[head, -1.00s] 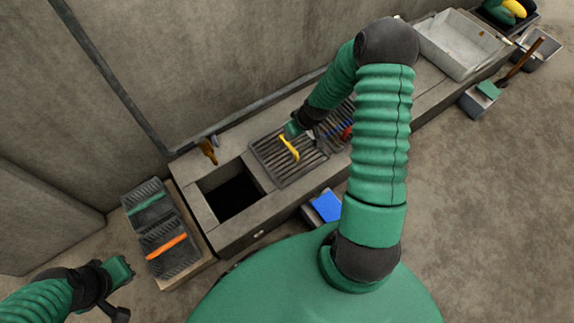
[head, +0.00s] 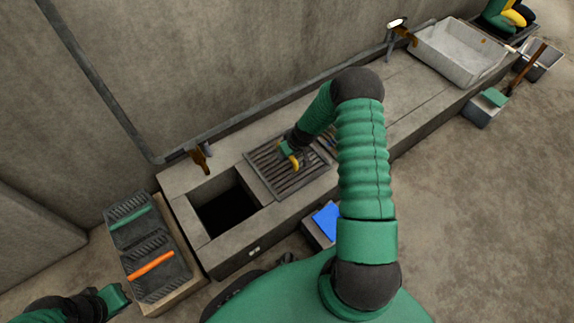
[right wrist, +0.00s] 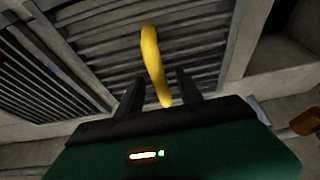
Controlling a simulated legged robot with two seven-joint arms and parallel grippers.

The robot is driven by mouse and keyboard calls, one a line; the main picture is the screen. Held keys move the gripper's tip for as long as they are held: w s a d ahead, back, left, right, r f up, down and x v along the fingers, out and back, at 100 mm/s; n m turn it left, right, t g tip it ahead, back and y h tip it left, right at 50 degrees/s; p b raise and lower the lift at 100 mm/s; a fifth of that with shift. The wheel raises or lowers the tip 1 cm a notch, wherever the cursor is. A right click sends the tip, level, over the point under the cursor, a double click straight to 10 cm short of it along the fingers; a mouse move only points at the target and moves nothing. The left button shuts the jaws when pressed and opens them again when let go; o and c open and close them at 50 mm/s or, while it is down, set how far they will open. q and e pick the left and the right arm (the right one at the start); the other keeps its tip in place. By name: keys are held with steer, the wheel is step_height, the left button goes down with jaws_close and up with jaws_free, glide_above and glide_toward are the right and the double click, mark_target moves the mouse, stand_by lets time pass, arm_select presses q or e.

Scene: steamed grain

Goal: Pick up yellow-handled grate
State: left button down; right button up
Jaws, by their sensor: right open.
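The yellow-handled grate (head: 268,171) is a dark slatted panel set in the stone counter, right of a dark open pit. Its curved yellow handle (head: 294,164) is partly covered by my right gripper (head: 288,153) in the head view. In the right wrist view the yellow handle (right wrist: 152,62) rises over the slats. My right gripper (right wrist: 159,92) is open, with the handle's near end showing between its two dark fingers; contact cannot be told. My left gripper (head: 117,299) is at the lower left, away from the grate; its jaws are not clear.
The open pit (head: 226,205) lies left of the grate. Two dark grates with a green handle (head: 130,222) and an orange handle (head: 151,264) lie at the left. Another slatted panel (right wrist: 40,80) adjoins the grate. A white basin (head: 455,55) is at the far right.

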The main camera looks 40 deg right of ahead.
steer(key=shift+w+f, duration=0.25)
steer(key=shift+f, duration=0.4)
steer(key=shift+r, duration=0.25)
jaws_close()
stand_by(0.6)
